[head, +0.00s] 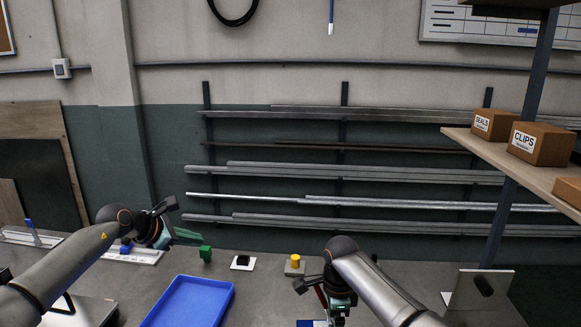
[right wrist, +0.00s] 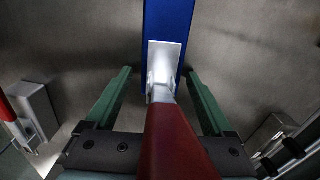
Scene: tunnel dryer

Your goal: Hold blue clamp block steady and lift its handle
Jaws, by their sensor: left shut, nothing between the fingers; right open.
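The blue clamp block (right wrist: 168,22) lies ahead of my right gripper in the right wrist view, with a silver bracket (right wrist: 163,62) on it. Its red handle (right wrist: 172,140) reaches from the bracket toward the camera. My right gripper (right wrist: 159,78) is open, with one green finger on each side of the handle and bracket, apart from both. In the head view the block (head: 306,323) shows only in part at the bottom edge, beside my right gripper (head: 338,315). My left gripper (head: 188,236) is shut and empty, left of centre above the bench, far from the block.
A blue tray (head: 190,281) lies between the arms. A green block (head: 206,254), a dark piece on a white pad (head: 243,262) and a yellow cylinder on a base (head: 295,262) stand behind it. An upright plate (head: 484,288) stands at the right.

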